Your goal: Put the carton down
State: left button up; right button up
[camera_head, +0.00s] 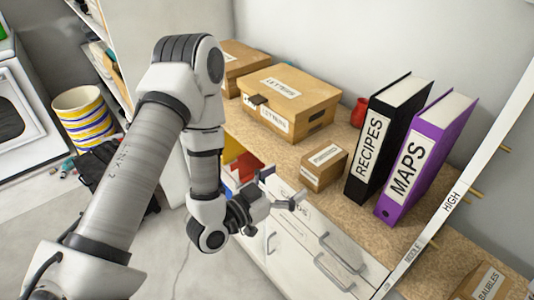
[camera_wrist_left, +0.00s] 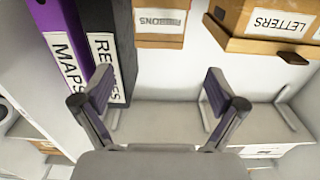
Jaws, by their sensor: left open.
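A small brown carton (camera_head: 324,167) with a white label sits upright on the speckled counter (camera_head: 355,218), near its front edge. In the left wrist view the carton (camera_wrist_left: 160,35) is at the top middle, its label reading RIBBONS upside down. My left gripper (camera_head: 285,190) is open and empty, just in front of the counter edge and apart from the carton. In the left wrist view its two fingers (camera_wrist_left: 160,97) stand wide apart with nothing between them. My right gripper is not in view.
A larger LETTERS box (camera_head: 288,100) stands behind left of the carton, with another box (camera_head: 243,60) beyond. A black RECIPES binder (camera_head: 385,140) and purple MAPS binder (camera_head: 428,155) stand close on the right. A red vase (camera_head: 359,112) is behind. White drawers (camera_head: 320,250) lie below.

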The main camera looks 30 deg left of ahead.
pick_arm(q)
jog(key=s+f+n+g+y, duration=0.15)
jog(key=s+f+g, duration=0.35)
jog(key=f, duration=0.5)
jog(key=s+f+n+g+y, duration=0.15)
jog(key=s+f+g, duration=0.35)
jog(key=f, duration=0.6)
jog(key=s+a+f+g+y, duration=0.1)
jog(key=s+f+g, duration=0.2)
jog(key=s, duration=0.4)
jog(key=s+a+f+n+g+y, duration=0.1)
jog(key=s+a+f+g+y, duration=0.1)
jog(key=s+g, duration=0.2)
jog(key=s, duration=0.3)
jog(key=shift+f, duration=0.4)
